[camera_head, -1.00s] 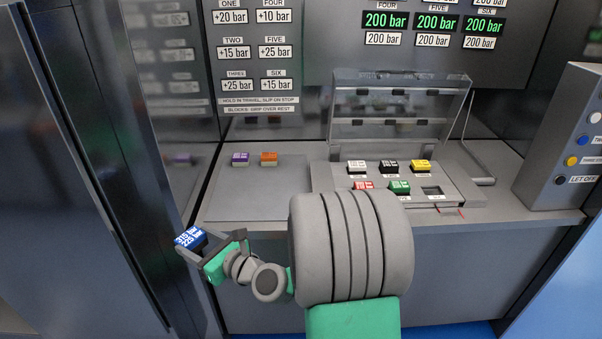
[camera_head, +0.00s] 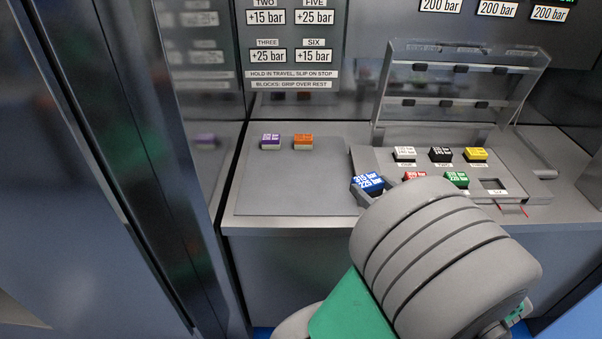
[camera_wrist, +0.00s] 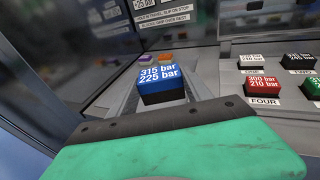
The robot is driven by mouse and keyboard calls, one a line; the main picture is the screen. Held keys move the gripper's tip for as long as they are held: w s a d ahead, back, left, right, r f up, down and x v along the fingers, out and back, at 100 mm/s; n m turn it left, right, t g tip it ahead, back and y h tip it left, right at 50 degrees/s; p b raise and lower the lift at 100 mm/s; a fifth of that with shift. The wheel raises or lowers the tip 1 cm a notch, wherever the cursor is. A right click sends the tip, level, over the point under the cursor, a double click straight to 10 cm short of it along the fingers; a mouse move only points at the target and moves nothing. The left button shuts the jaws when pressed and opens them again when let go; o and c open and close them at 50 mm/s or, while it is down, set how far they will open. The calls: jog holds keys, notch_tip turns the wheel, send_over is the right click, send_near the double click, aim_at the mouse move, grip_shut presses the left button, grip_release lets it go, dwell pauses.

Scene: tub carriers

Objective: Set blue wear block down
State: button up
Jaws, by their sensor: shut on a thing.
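The blue wear block (camera_head: 368,183), marked 315 bar and 225 bar, is held by my gripper (camera_head: 364,192). In the head view the block shows in front of the right part of the flat grey counter pad, beside the panel; my arm hides most of the gripper. In the wrist view the blue block (camera_wrist: 161,83) sits upright between the fingers (camera_wrist: 160,92), label up. I cannot tell its height above the counter. The grey pad (camera_head: 285,195) carries a purple block (camera_head: 271,142) and an orange block (camera_head: 303,142) at its back left.
A panel (camera_head: 367,158) right of the pad holds white, black, yellow, red and green blocks and one empty slot (camera_head: 494,185). A clear raised cover (camera_head: 460,90) stands behind it. A dark wall bounds the left. The front of the pad is bare.

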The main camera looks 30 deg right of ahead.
jog(key=w+d+f+b, duration=0.1)
jog(key=w+f+b, duration=0.35)
jog(key=w, duration=0.55)
send_over(336, 203)
notch_tip(336, 203, down, 5)
jog(key=shift+f, duration=0.15)
notch_tip(336, 203, down, 3)
jog(key=shift+d+f+b, duration=0.1)
jog(key=shift+b, duration=0.6)
jog(key=o, duration=1.2)
jog(key=shift+f, duration=0.1)
